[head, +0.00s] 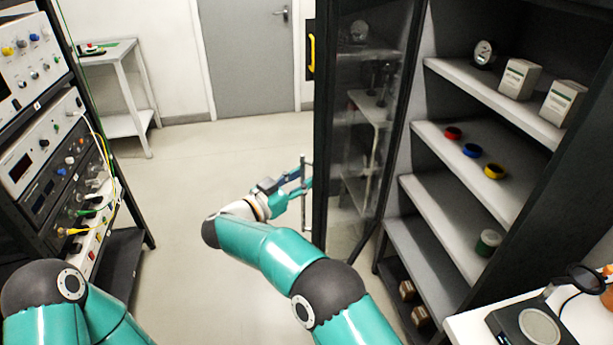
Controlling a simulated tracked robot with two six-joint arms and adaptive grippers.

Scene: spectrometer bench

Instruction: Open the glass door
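The glass door (350,130) has a dark frame and stands swung out from the tall dark cabinet, on the cabinet's left side. Its upright grey bar handle (304,215) stands off the door's outer left edge. My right gripper (303,184) is at the middle of this handle, with its teal fingers around the bar, and looks shut on it. The fingertips are small in the picture and partly hidden by the bar. My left arm shows at the lower left, but its gripper is outside the picture.
The cabinet's shelves (480,165) hold a gauge, white boxes, coloured rings and a green-labelled jar. An instrument rack (45,150) stands at left. A white bench (465,325) with a device is at lower right. The floor (190,190) between is clear.

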